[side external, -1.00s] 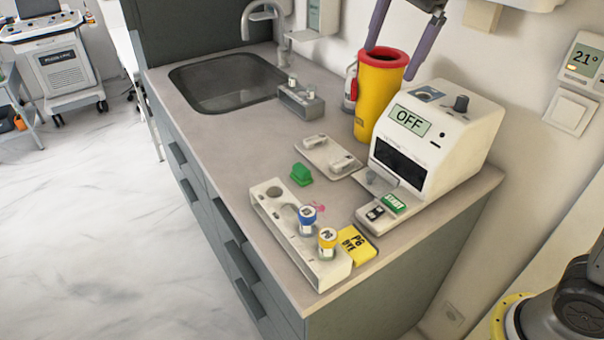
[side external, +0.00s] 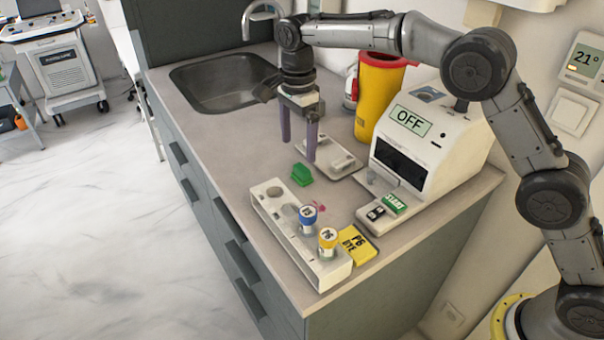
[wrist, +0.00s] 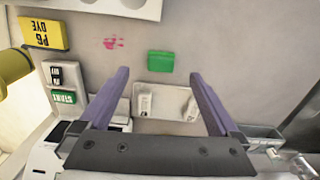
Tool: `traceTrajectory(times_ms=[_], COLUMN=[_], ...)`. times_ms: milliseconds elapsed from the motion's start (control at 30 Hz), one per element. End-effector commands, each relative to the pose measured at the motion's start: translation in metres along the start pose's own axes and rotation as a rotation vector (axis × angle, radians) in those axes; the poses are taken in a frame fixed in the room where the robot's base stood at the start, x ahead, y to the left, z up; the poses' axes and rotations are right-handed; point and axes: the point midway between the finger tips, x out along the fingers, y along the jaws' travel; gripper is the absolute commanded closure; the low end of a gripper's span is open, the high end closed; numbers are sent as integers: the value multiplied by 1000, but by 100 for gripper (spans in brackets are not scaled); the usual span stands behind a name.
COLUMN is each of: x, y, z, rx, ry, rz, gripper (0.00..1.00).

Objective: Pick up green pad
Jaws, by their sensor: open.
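The green pad (side external: 301,174) lies on the counter between the white vial rack and the small pale tray. In the wrist view the green pad (wrist: 160,61) shows ahead of the fingertips, roughly midway between them. My gripper (side external: 298,151) is open and empty, its purple fingers pointing down above the counter, just behind the pad. In the wrist view my gripper (wrist: 159,72) has its two fingers spread apart, with the pale tray visible between them.
The pale tray (side external: 345,169) with small white items lies right of the pad. The white rack (side external: 275,221) with two capped vials stands in front. The white device (side external: 450,130) reading OFF, the yellow bin (side external: 377,95) and the sink (side external: 222,82) border the area. A pink stain (side external: 319,207) marks the counter.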

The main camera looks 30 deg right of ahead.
Motion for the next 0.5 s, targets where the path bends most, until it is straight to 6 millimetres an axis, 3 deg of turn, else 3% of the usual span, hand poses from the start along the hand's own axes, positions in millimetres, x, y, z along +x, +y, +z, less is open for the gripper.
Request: traceTrajectory(times_ms=[100, 367, 500], x=[19, 37, 56], y=[0, 0, -2], z=[-1, -1, -4], rx=[0, 1, 1], ry=[1, 0, 1], rz=[2, 0, 2], gripper=[3, 3, 3])
